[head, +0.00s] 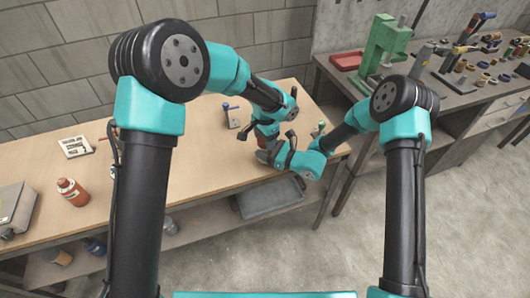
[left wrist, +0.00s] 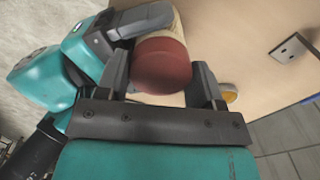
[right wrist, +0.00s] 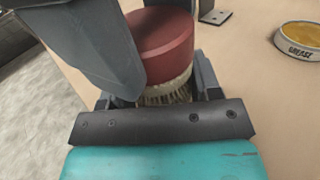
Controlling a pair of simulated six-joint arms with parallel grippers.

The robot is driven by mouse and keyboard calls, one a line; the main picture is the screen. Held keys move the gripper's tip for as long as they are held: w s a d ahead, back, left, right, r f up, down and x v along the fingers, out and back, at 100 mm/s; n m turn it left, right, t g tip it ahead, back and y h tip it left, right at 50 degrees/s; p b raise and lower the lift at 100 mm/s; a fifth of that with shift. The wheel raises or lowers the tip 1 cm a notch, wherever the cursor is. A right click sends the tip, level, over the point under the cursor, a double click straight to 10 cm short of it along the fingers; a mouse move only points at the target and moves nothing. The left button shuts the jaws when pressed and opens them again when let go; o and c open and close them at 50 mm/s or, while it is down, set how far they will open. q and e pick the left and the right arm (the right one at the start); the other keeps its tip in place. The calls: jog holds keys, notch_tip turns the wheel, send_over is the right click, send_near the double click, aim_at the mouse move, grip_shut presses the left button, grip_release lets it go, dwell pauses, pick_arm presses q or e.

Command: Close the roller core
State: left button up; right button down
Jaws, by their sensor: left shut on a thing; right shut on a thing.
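The roller core shows in the right wrist view as a dark red cap (right wrist: 165,38) above a pale ribbed body (right wrist: 168,92). My left gripper (left wrist: 162,78) is shut on the red cap, whose round face (left wrist: 162,65) shows between its fingers. My right gripper (right wrist: 155,92) is shut on the pale body, below the cap. The cap sits right against the body in the right wrist view; whether a gap is left between them I cannot tell. In the head view both grippers meet near the table's front edge, and my arms hide most of the core.
A tin marked grease (right wrist: 300,40) and a small metal plate (right wrist: 214,17) are on the wooden table (head: 200,150) nearby. A workbench with a green press (head: 385,45) is at the right. The table's middle is mostly clear.

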pick_arm(q)
jog(key=m, duration=0.9)
jog(key=o, duration=1.1)
notch_tip(320, 180, up, 12)
pick_arm(e)
jog(key=shift+c, duration=1.2)
grip_release()
